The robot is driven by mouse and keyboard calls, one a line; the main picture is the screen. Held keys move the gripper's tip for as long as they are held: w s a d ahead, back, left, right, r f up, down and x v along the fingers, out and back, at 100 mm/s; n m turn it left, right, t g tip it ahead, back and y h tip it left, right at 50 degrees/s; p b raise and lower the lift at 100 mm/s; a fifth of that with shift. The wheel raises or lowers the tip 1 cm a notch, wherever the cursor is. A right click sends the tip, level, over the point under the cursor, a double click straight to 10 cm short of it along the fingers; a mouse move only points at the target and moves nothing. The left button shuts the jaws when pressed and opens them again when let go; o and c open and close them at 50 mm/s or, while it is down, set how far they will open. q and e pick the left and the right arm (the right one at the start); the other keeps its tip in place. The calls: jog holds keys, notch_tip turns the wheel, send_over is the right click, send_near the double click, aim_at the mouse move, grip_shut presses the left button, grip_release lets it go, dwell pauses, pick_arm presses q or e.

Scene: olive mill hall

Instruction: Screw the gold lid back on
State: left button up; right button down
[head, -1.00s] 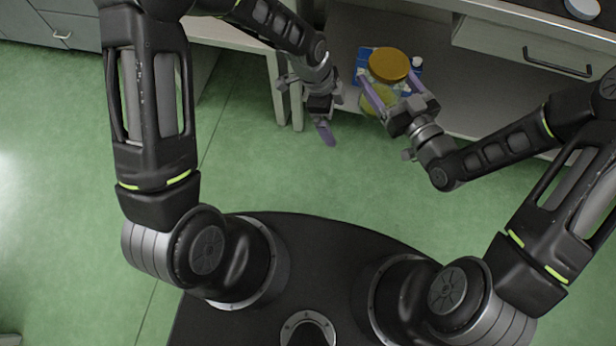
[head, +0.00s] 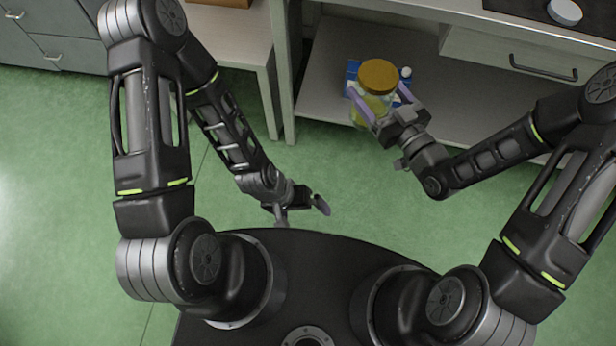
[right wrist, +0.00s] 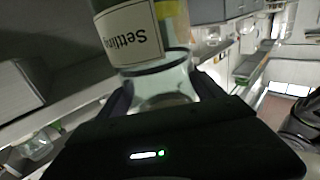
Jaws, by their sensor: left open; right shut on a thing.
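The gold lid (head: 379,75) sits on top of the clear glass jar (head: 374,106); I cannot tell whether it is screwed tight. My right gripper (head: 377,107) is shut on the jar, its purple fingers on either side of the body below the lid. In the right wrist view the jar's glass (right wrist: 160,80) lies between the fingers, with a white label (right wrist: 130,35) reading "Settling"; the lid is out of that view. My left gripper (head: 301,208) is open and empty, near my base and well apart from the jar.
A grey shelf (head: 330,65) under the counter lies behind the jar. A blue and white item (head: 352,74) and a white-capped item (head: 406,73) show partly behind it. A drawer (head: 520,58) is to the right, a table leg (head: 269,100) to the left. Green floor is clear between.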

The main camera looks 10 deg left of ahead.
jog(key=w+d+r+m+t+h, duration=0.2)
jog(key=w+d+r+m+h, duration=0.1)
jog(key=d, duration=0.4)
jog(key=w+d+r+m+t+h, duration=0.2)
jog(key=w+d+r+m+h, duration=0.1)
jog(key=w+d+m+h, duration=0.2)
jog(key=w+d+h, duration=0.2)
jog(key=d+h, duration=0.1)
jog(key=shift+w+d+r+h, duration=0.25)
jog(key=shift+w+r+h, duration=0.05)
jog(key=shift+r, duration=0.1)
pick_arm(q)
jog(key=shift+c, duration=0.2)
